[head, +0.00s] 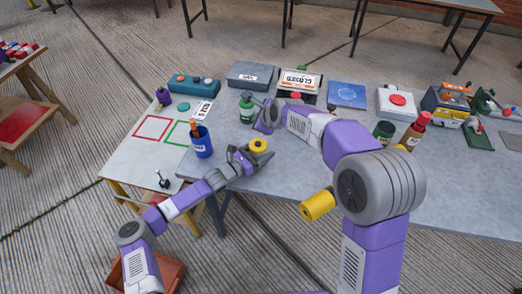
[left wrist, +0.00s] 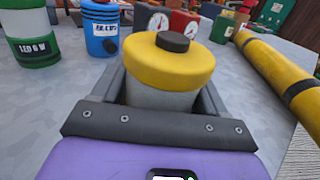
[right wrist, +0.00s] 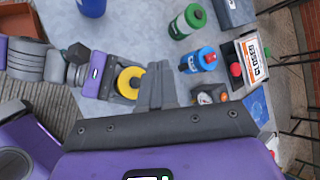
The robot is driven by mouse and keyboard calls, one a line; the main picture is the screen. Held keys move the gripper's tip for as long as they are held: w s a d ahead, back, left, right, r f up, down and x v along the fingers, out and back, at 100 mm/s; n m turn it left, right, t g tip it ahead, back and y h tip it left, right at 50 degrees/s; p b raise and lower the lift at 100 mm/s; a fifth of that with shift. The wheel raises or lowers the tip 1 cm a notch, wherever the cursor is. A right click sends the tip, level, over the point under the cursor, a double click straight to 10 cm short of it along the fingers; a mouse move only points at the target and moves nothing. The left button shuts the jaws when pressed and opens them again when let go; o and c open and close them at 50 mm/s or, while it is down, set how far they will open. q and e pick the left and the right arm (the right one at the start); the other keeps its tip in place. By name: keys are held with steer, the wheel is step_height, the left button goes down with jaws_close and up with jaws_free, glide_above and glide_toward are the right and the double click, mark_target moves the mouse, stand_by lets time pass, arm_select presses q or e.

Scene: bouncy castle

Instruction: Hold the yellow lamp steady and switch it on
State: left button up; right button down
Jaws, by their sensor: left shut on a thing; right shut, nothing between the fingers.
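The yellow lamp (head: 257,145) stands near the front edge of the grey table, in the jaws of my left gripper (head: 249,157). In the left wrist view the lamp (left wrist: 165,68) has a wide yellow cap, a grey body and a dark knob (left wrist: 173,41) on top. The left fingers are around the grey body, and the lamp looks upright. No glow shows on it. In the right wrist view my right gripper (right wrist: 156,86) is shut and empty, with its fingertips beside the yellow lamp (right wrist: 129,82) in the picture. Its height above the lamp is hard to tell.
A blue cup (head: 202,147) with an orange-handled tool stands left of the lamp. A green bottle (head: 246,107) and a blue bottle (right wrist: 198,60) stand behind it. A CLOSED sign (head: 298,80) and several boxes line the back. The table's right front (head: 450,200) is clear.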

mark_target(259, 145)
steer(key=shift+f, duration=4.35)
steer(key=shift+f, duration=0.1)
steer(key=shift+f, duration=0.4)
steer(key=shift+r, duration=0.5)
steer(key=shift+r, duration=0.1)
step_height(259, 145, up, 6)
steer(key=shift+f, duration=0.1)
